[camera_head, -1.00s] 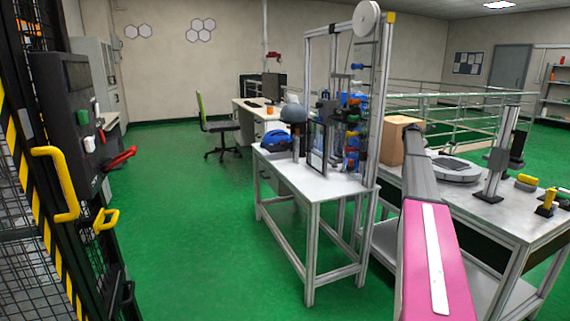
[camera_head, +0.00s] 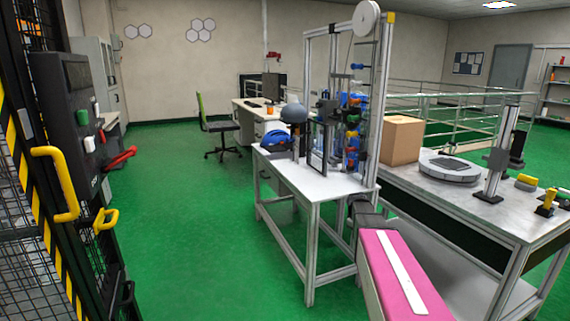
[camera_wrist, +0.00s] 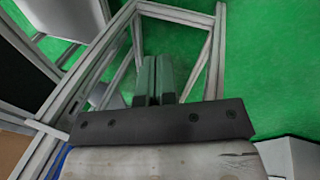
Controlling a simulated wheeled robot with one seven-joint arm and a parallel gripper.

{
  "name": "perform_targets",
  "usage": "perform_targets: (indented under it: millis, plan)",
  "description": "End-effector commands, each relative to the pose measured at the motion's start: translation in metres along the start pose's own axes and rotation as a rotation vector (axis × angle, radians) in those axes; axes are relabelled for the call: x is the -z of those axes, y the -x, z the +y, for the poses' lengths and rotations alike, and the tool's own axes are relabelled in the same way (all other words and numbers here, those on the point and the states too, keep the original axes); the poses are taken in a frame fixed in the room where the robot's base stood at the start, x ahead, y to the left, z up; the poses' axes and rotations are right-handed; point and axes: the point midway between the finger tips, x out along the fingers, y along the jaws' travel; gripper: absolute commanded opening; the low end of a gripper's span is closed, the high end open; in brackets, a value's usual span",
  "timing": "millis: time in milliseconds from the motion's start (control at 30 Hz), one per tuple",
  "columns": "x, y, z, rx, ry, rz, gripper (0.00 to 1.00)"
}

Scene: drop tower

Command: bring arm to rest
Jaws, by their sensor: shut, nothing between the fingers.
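My arm shows in the head view as a pink and white link (camera_head: 400,280) at the bottom right, with dark joints (camera_head: 366,212) at its far end beside the white table's right legs. My gripper (camera_wrist: 157,62) shows in the wrist view, with its two grey fingers side by side, shut and empty. It points past metal frame bars toward the green floor. In the head view I cannot make out the fingers.
The white table (camera_head: 325,187) with the drop tower (camera_head: 377,95) stands just left of my arm. The workbench (camera_head: 510,223) with a cardboard box (camera_head: 401,141) and a round grey device (camera_head: 450,166) is to the right. The green floor (camera_head: 190,230) on the left is clear.

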Motion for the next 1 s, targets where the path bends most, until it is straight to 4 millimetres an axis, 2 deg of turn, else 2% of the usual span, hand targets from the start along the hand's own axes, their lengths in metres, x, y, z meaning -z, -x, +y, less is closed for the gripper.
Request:
perform_targets:
  millis: [33,200,300,400,500,600,1000]
  plan:
    - [-0.019,0.007,-0.042,0.035,-0.065,-0.005,0.0]
    - [-0.058,0.02,-0.143,0.147,-0.313,-0.04,0.0]
    - [-0.08,0.029,-0.193,0.202,-0.443,-0.075,0.0]
    - [-0.098,0.037,-0.228,0.241,-0.546,-0.108,0.0]
    - [-0.109,0.042,-0.249,0.265,-0.615,-0.132,0.0]
    - [-0.113,0.044,-0.258,0.275,-0.648,-0.145,0.0]
    - [-0.112,0.044,-0.258,0.276,-0.655,-0.147,0.0]
